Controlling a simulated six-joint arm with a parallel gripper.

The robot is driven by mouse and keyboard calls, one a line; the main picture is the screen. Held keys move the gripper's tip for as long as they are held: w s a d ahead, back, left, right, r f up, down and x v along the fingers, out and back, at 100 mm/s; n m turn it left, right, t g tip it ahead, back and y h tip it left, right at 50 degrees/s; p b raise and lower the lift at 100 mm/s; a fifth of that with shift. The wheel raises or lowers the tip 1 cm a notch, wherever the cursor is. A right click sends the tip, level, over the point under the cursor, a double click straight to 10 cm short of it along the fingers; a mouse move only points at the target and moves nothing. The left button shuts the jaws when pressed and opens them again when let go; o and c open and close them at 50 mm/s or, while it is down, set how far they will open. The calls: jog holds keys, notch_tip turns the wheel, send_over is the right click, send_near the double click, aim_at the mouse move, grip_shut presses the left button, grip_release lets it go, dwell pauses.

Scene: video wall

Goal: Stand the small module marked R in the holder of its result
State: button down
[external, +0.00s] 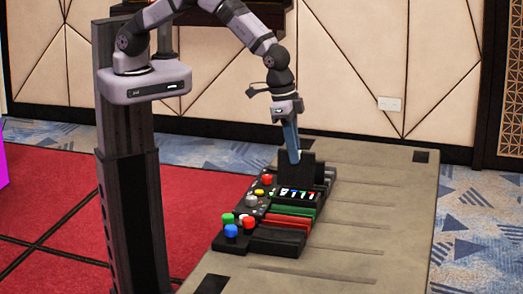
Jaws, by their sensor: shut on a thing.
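My gripper (295,158) points down at the far end of the black console on the table. It is shut on a small module, mostly hidden at its tips; I cannot read a mark on it. A dark upright block (312,172) stands right by the fingertips, and I cannot tell whether the held piece touches it. A row of small white, blue, red and green pieces (297,193) sits in the console just in front of the gripper. I cannot make out which holder belongs to which result.
The console (262,240) carries coloured knobs, red, green and blue, and red (290,221) and green (303,212) strips. The grey table (370,220) is clear to the right. Red carpet (200,200) lies left of it. A patterned wall stands behind.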

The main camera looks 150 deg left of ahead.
aim_at(292, 172)
jog(key=shift+w+d+r, duration=0.25)
jog(key=shift+w+d, duration=0.15)
jog(key=shift+d, duration=0.1)
jog(key=shift+w+d+r, duration=0.2)
jog(key=shift+w+d, duration=0.2)
jog(key=shift+d, duration=0.1)
jog(key=shift+f, duration=0.2)
jog(key=shift+f+b, duration=1.8)
jog(key=shift+f, duration=0.95)
jog(key=shift+f+b, duration=1.7)
jog(key=shift+f, duration=0.6)
dwell(0.9)
jog(key=c, duration=1.5)
grip_release()
jog(key=shift+o, duration=0.2)
